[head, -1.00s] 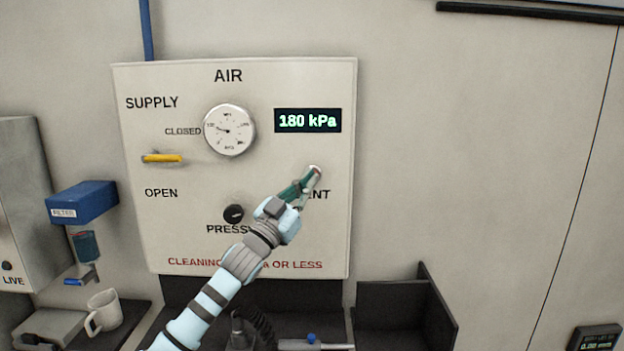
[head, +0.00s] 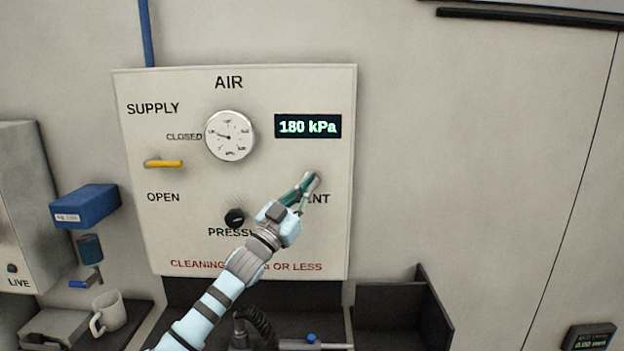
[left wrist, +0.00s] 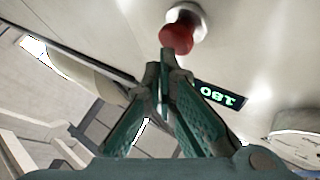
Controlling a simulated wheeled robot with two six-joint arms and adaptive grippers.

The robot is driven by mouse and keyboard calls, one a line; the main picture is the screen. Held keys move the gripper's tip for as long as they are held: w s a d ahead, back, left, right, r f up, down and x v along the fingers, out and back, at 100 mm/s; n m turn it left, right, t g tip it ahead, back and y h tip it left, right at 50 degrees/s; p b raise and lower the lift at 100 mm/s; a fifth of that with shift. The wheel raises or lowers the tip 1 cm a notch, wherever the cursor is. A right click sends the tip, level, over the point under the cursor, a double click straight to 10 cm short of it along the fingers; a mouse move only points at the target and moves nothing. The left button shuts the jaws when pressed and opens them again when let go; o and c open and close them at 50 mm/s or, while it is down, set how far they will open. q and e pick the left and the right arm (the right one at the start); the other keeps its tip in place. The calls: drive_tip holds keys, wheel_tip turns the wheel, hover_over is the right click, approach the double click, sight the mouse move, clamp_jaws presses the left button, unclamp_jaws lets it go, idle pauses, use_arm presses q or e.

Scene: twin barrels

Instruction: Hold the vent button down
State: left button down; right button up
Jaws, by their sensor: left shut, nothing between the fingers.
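The vent button is a red knob (left wrist: 177,36) in a silver collar on the pale AIR panel, near the top of the left wrist view. In the head view it is mostly hidden by the fingertips, above the partly covered VENT label. My left gripper (head: 306,186) is shut and empty, its tips at the button. In the left wrist view its tips (left wrist: 165,62) lie just below the red knob and overlap its lower edge. I cannot tell whether they touch it or whether it is pressed in. The display (head: 308,126) reads 180 kPa. My right gripper is not in view.
The panel (head: 285,85) also carries a round gauge (head: 230,136), a yellow supply lever (head: 164,163) at CLOSED and a black pressure knob (head: 234,217) beside my arm. A blue filter (head: 84,204) and a white mug (head: 109,312) are at left. A dark bin (head: 390,305) stands below right.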

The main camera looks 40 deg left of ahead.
use_arm(q)
drive_tip(key=shift+w+a+r+p, duration=0.1)
drive_tip(key=shift+w+a+p, duration=0.3)
drive_tip(key=shift+p, duration=1.1)
idle(1.3)
idle(0.4)
drive_tip(key=s+d+b, duration=0.1)
drive_tip(key=b, duration=0.5)
drive_tip(key=shift+s+d+f, duration=0.15)
drive_tip(key=shift+f, duration=0.05)
idle(0.3)
